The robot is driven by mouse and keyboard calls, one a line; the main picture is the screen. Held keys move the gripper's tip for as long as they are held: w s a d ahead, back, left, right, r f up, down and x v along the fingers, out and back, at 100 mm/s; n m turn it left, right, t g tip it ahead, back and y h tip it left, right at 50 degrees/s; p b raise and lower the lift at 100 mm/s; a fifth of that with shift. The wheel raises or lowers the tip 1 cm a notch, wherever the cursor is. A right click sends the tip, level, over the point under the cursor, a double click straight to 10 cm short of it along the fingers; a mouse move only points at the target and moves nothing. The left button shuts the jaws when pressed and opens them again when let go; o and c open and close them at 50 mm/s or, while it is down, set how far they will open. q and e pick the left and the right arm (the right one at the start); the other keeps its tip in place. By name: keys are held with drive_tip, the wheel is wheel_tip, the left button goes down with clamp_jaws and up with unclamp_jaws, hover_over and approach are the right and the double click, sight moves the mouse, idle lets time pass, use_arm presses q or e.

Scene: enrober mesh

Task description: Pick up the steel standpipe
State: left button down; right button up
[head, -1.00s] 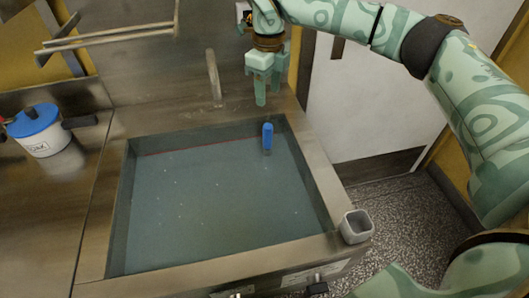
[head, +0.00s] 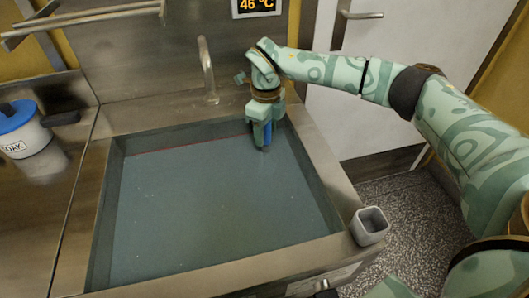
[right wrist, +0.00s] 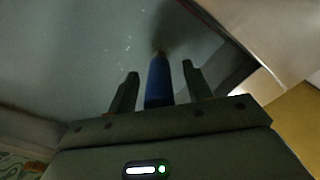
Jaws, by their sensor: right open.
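The standpipe (right wrist: 159,85) shows as an upright blue sleeve with a short duller end, in the back right corner of the water-filled sink (head: 331,190). In the head view its blue part (head: 267,132) is partly hidden by my right gripper (head: 261,140). My right gripper points down over it and is open. In the right wrist view the blue sleeve lies between the two fingers of the gripper (right wrist: 160,70), with a gap on each side. The standpipe's lower end is hard to see in the water. My left gripper is not in view.
A faucet (head: 207,70) rises behind the sink, left of my right gripper. A grey square cup (head: 370,226) is at the sink's front right corner. A white pot (head: 27,140) with a blue lid stands on the left counter. A rack (head: 90,18) hangs upper left.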

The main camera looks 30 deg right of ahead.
drive_tip(key=shift+r, duration=0.2)
drive_tip(key=shift+c, duration=0.6)
clamp_jaws()
